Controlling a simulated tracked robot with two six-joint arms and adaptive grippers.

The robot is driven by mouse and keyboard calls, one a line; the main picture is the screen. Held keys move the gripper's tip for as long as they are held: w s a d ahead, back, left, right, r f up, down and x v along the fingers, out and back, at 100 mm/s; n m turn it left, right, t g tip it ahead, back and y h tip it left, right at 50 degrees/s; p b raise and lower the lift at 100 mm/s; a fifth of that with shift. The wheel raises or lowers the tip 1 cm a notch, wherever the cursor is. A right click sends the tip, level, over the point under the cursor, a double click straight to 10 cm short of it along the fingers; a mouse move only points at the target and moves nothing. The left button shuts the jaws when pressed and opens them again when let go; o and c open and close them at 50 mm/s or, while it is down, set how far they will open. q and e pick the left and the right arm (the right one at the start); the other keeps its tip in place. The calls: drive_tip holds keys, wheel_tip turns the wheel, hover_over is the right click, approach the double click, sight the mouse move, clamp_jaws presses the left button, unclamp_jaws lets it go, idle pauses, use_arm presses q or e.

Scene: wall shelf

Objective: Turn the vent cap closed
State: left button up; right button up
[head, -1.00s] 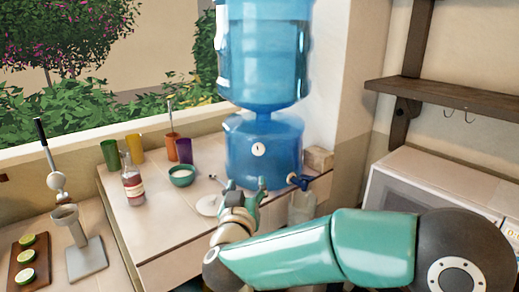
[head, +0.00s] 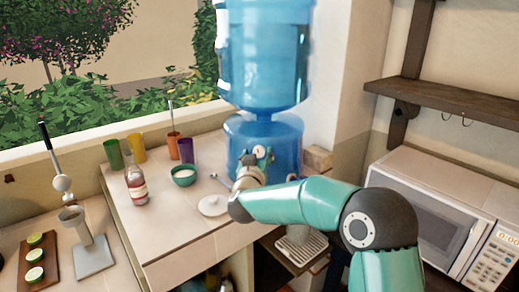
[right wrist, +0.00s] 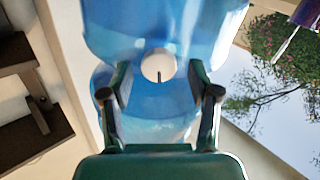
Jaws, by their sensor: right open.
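The vent cap (head: 259,151) is a small white round knob on the front of the blue dispenser base (head: 284,140). In the right wrist view the cap (right wrist: 158,65) shows a dark mark running from about its middle toward the bottom of the picture. My right gripper (head: 258,158) is in front of the cap, partly covering it in the head view. In the right wrist view its green fingers (right wrist: 158,78) stand open, one on each side of the cap, with gaps between; I cannot tell how far the tips reach. My left gripper is not in view.
A large blue water bottle (head: 265,60) sits on the dispenser. On the counter are a white lid (head: 213,205), a green bowl (head: 183,177), a bottle (head: 137,187) and several cups. A microwave (head: 430,215) and a wooden shelf (head: 450,95) are at right.

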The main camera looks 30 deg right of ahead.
drive_tip(key=shift+w+d, duration=0.35)
drive_tip(key=shift+w, duration=0.05)
